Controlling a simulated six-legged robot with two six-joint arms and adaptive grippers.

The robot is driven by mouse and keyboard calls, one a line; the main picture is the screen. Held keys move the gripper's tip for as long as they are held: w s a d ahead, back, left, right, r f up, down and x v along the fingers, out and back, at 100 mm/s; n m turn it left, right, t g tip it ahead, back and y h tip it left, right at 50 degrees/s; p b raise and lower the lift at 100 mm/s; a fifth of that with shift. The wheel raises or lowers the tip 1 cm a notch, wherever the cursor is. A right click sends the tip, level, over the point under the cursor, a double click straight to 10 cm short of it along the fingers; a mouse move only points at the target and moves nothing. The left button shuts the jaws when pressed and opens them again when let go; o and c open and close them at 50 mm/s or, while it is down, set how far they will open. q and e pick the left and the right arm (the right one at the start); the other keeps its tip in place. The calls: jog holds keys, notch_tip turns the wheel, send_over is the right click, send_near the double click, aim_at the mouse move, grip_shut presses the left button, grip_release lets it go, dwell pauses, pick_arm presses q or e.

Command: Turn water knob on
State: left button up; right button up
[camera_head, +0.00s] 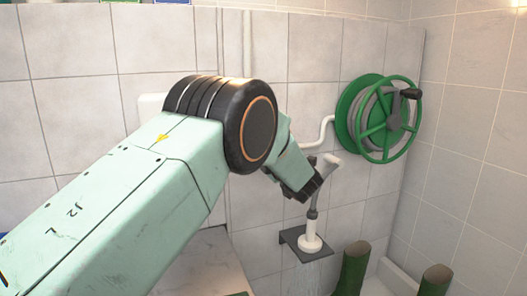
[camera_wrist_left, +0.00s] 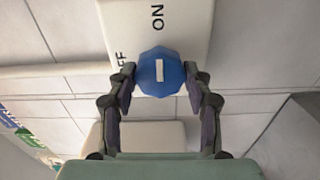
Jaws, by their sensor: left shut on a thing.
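The blue faceted water knob (camera_wrist_left: 160,72) shows in the left wrist view, with a white strip on its face. It sits on a white panel (camera_wrist_left: 190,25) lettered ON, with part of OFF visible. The strip lies in line with the ON lettering. My left gripper (camera_wrist_left: 162,82) has one finger on each side of the knob and is shut on it. In the head view my left arm covers the middle, and I cannot make out the knob or fingertips there. A white box edge (camera_head: 148,104) shows behind the arm. My right gripper is in neither view.
A green hose reel (camera_head: 345,115) hangs on the tiled wall at right. A white and grey nozzle (camera_head: 311,240) stands on a dark bracket (camera_head: 290,237) below it. Green boot-like shapes (camera_head: 354,268) stand at the lower right. A white pipe (camera_head: 328,128) runs along the wall.

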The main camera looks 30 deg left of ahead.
pick_arm(q)
jog(key=shift+r, duration=0.15)
jog(key=o, duration=1.1)
jog(key=shift+o, duration=0.2)
jog(key=v, duration=0.7)
jog(key=shift+d, duration=0.2)
jog(key=shift+s+d, duration=0.1)
jog(key=shift+s, duration=0.05)
